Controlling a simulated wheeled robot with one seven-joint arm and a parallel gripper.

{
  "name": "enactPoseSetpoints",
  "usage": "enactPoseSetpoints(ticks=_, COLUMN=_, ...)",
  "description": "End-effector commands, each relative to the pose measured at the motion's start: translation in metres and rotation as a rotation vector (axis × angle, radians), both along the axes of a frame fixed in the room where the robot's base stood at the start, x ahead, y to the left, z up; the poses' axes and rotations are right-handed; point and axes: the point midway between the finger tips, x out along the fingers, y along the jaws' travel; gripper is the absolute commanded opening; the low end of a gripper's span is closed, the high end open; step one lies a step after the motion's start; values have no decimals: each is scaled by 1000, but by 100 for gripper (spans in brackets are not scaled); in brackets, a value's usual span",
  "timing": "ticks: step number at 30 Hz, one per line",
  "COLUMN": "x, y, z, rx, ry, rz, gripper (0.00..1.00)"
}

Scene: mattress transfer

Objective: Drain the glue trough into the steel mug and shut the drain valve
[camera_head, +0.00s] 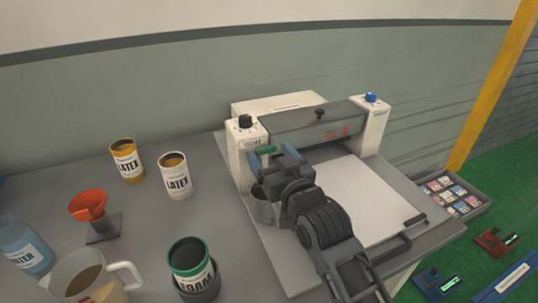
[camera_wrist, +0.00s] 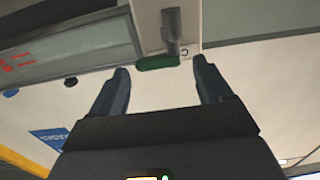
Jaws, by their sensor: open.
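The glue machine (camera_head: 320,130) stands on the table, with a black roller housing between white end blocks. The drain valve has a green handle (camera_head: 265,149) on the left end block; in the wrist view the green handle (camera_wrist: 157,63) lies crosswise just beyond and between my fingertips. My gripper (camera_head: 264,157) is open in front of the valve, holding nothing; it also shows in the wrist view (camera_wrist: 161,72). A grey steel mug (camera_head: 261,211) stands below the valve, partly hidden by my gripper. Its contents and any glue stream cannot be seen. The trough's inside is hidden.
Two latex cans (camera_head: 126,162) (camera_head: 175,178), a red funnel (camera_head: 89,206) on a stand, a water bottle (camera_head: 24,248), a measuring jug (camera_head: 90,276) and a foam can (camera_head: 192,268) stand to the left. A white sheet (camera_head: 365,198) lies right of my arm.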

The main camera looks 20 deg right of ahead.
Motion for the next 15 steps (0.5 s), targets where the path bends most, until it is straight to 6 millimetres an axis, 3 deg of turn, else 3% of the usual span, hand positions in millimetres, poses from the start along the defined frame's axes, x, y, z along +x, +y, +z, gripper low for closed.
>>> enactPoseSetpoints(ticks=9, x=-48, y=0, z=-3, rx=2, ry=1, rz=1, gripper=79)
enactPoseSetpoints(ticks=15, x=-64, y=0, z=-1, rx=0, ry=0, rz=1, gripper=79)
